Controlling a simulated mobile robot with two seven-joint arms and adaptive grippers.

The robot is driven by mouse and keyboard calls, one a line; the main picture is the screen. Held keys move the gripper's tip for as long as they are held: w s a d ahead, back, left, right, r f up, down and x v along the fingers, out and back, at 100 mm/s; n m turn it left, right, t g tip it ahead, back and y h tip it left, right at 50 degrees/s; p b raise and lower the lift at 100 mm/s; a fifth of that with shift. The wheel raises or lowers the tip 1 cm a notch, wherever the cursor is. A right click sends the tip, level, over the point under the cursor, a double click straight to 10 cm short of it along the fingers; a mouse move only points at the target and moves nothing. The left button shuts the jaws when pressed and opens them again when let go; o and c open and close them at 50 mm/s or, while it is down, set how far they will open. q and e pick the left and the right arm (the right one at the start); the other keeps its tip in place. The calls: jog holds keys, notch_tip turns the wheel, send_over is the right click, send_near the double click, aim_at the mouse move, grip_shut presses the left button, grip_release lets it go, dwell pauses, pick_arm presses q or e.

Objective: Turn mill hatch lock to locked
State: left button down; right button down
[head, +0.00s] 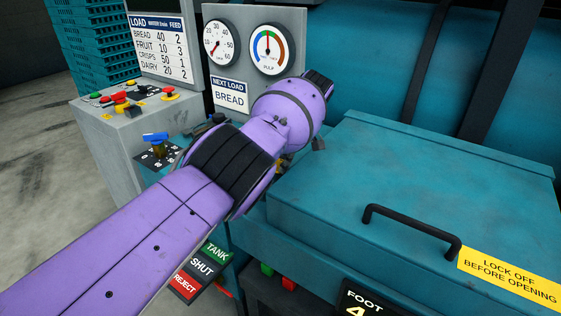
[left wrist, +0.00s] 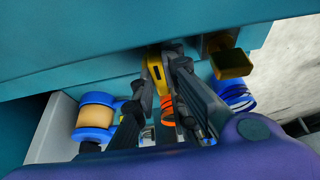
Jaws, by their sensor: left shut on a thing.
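The teal mill hatch lid (head: 420,185) is closed and carries a black bar handle (head: 412,232) and a yellow "LOCK OFF BEFORE OPENING" label (head: 508,280). My left gripper (left wrist: 161,62) is shut on the yellow lock handle (left wrist: 155,73), seen in the left wrist view against the teal body. The handle stands between the two dark fingers, with a dark mark on its face. In the head view my purple left arm hides most of this handle and the fingers. Whether the lock is at locked cannot be told. My right gripper is not in view.
A grey control console (head: 110,135) with buttons stands left, beside a gauge panel (head: 243,85) reading "NEXT LOAD BREAD". A TANK/SHUT/REJECT plate (head: 202,264) is below my arm. The wrist view shows a darker yellow block (left wrist: 231,64) and a blue-ended beige jar (left wrist: 96,115).

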pick_arm(q)
jog(key=shift+r, duration=0.1)
dwell(0.3)
jog(key=c, duration=1.8)
grip_release()
jog(key=shift+o, duration=0.2)
jog(key=v, duration=1.2)
